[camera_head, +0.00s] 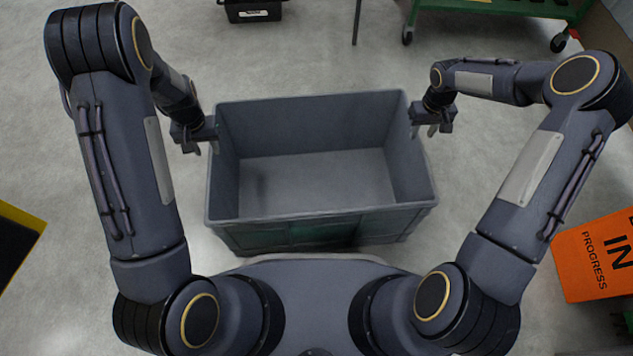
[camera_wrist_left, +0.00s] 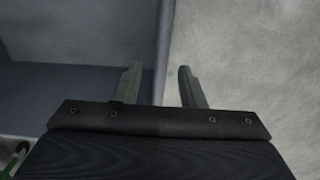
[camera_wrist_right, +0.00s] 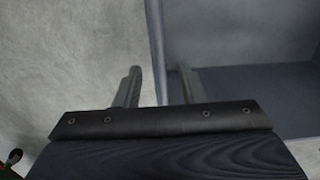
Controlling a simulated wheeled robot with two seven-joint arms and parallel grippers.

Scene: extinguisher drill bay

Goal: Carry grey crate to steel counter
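The grey crate (camera_head: 322,221) is a large, empty, open-topped box in front of my body, between my two arms. My left gripper (camera_head: 214,146) is at its left wall. In the left wrist view the open fingers (camera_wrist_left: 160,80) stand on either side of the crate wall (camera_wrist_left: 164,45), with small gaps visible. My right gripper (camera_head: 415,132) is at the right wall. In the right wrist view its open fingers (camera_wrist_right: 160,82) also straddle the wall (camera_wrist_right: 155,40), apart from it. I cannot make out the steel counter in any view.
A green wheeled cart (camera_head: 490,8) stands at the back right, and a small black box (camera_head: 252,11) at the back. An orange sign (camera_head: 597,257) is at the right. A black panel with a yellow edge (camera_head: 22,217) is at the left. The floor around the crate is clear.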

